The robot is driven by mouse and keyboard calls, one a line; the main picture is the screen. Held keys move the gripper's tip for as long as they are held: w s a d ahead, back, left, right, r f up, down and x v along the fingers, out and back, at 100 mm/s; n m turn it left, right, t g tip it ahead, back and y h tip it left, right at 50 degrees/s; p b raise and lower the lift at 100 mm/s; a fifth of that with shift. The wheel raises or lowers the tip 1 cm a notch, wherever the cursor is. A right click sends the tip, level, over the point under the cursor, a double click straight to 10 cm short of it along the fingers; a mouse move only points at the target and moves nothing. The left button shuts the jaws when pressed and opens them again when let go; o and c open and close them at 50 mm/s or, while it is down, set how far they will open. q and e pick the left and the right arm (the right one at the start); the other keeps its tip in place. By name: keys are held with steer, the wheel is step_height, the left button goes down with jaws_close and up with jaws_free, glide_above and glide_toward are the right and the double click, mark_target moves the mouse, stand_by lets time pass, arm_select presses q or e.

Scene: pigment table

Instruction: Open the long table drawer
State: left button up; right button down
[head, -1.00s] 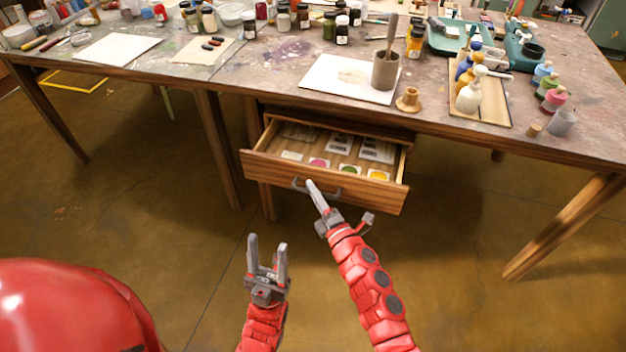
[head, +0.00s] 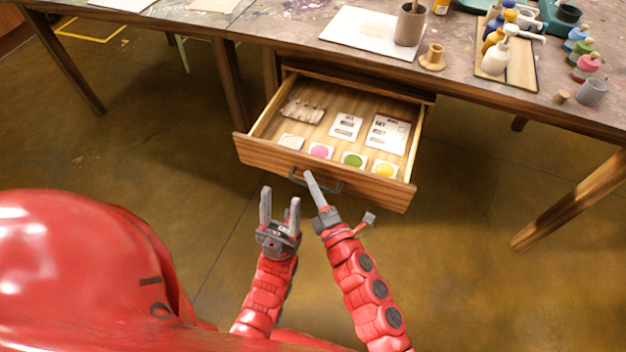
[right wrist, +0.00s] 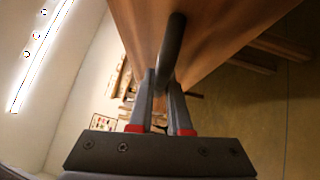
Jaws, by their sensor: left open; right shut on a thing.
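The long wooden drawer (head: 262,152) stands pulled well out from under the table (head: 330,64) in the head view. Its dark bar handle (head: 334,187) is on the front. My right gripper (head: 308,176) is shut on the handle. In the right wrist view the handle (right wrist: 172,48) runs between the fingers of my right gripper (right wrist: 161,92), with the wooden drawer front (right wrist: 215,30) behind. My left gripper (head: 280,198) is open and empty, in front of the drawer and left of my right gripper. Part of the handle is hidden by my right gripper.
Inside the drawer lie cards and several colour samples, such as a pink one (head: 320,151) and a green one (head: 354,160). A brown cup (head: 409,28) and white bottle (head: 496,58) stand on the tabletop. Table legs (head: 570,205) flank open floor.

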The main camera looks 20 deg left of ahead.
steer(key=c, duration=1.2)
jaws_free()
steer(key=shift+o, duration=0.2)
steer(key=shift+d, duration=0.1)
steer(key=v, duration=1.7)
steer(key=shift+s, duration=0.15)
steer(key=shift+f, duration=0.15)
